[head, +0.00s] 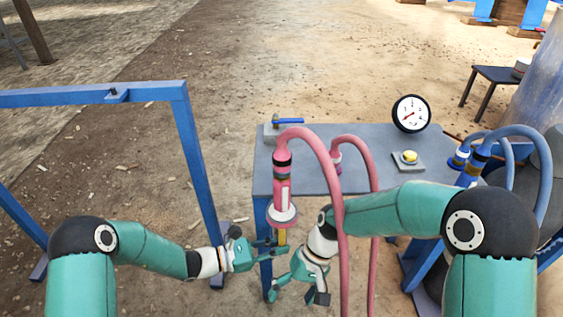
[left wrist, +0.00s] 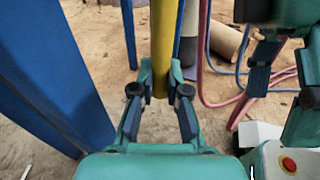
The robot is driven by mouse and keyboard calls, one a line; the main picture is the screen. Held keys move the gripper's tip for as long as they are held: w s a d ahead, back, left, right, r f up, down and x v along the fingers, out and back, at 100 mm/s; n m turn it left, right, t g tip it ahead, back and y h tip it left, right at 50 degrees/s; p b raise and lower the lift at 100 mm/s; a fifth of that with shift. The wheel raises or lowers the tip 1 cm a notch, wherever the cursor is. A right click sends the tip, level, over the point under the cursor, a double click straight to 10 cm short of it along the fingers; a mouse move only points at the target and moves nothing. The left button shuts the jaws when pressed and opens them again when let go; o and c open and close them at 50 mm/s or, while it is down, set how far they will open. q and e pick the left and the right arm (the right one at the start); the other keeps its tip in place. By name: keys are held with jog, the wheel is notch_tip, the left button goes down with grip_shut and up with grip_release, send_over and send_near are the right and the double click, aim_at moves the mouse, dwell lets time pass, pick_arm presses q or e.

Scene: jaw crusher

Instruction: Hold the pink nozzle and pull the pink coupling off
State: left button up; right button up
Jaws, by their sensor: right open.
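The pink nozzle assembly (head: 283,190) stands upright at the table's front left, with a pale flange and a yellow stem (head: 282,236) below it. The pink coupling (head: 282,157) is at its top, with a pink hose arching from it to the right. My left gripper (head: 279,248) is at the lower end of the yellow stem. In the left wrist view its fingers flank the yellow stem (left wrist: 163,45) closely and appear shut on it. My right gripper (head: 297,294) is open and empty, lower and to the right of the left one.
Another pink fitting (head: 337,160) stands there. Blue hoses (head: 545,180) are at right. A blue frame (head: 188,130) stands at left. Pink hoses hang beside my right arm.

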pick_arm(q)
jog(key=o, duration=0.5)
jog(key=shift+c, duration=0.2)
jog(key=shift+a, duration=0.1)
